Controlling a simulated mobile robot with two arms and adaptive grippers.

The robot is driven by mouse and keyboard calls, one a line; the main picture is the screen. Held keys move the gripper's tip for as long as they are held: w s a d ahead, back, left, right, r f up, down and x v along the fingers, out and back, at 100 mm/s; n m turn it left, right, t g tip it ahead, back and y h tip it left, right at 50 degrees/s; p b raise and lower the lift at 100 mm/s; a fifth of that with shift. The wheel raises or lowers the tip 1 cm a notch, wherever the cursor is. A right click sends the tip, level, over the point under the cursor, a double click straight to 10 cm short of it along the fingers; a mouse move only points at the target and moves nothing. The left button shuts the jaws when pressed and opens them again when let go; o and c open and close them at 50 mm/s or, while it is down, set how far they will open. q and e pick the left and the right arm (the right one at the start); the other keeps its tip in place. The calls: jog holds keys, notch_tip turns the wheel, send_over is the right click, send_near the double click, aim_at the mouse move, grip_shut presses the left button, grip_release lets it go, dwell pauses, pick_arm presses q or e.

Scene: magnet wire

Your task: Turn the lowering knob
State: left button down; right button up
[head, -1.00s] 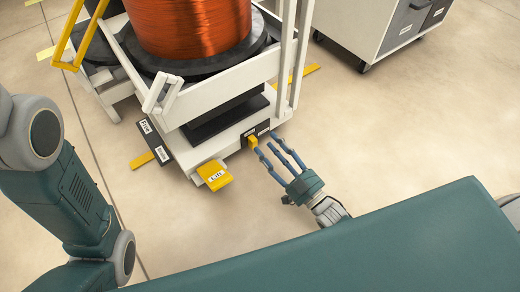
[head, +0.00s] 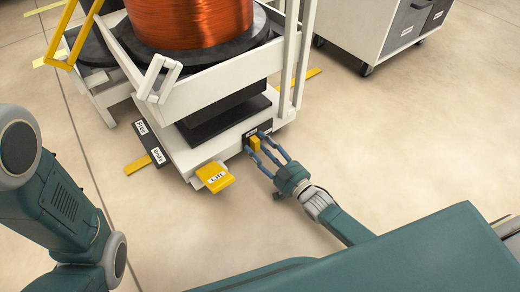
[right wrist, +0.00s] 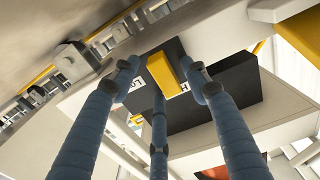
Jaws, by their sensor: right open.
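The lowering knob (head: 255,143) is a small yellow block on a black plate (head: 265,129) at the lower front of the white lift cart. My right gripper (head: 258,143) is open, with its blue fingers around the knob. In the right wrist view the knob (right wrist: 162,72) shows between the spread fingers (right wrist: 165,80), and I cannot tell whether they touch it. Labels on the black plate are partly hidden by the fingers. The left gripper is out of view; only my left arm shows at the left of the head view.
A yellow Lift pedal (head: 215,177) sticks out left of the knob. The cart (head: 200,150) carries a copper wire spool (head: 190,20). A black labelled pedal (head: 151,144) is at its left side. A white cabinet (head: 365,30) stands at the back right. Floor to the right is clear.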

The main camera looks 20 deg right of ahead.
jog(key=shift+w, duration=0.1)
grip_shut()
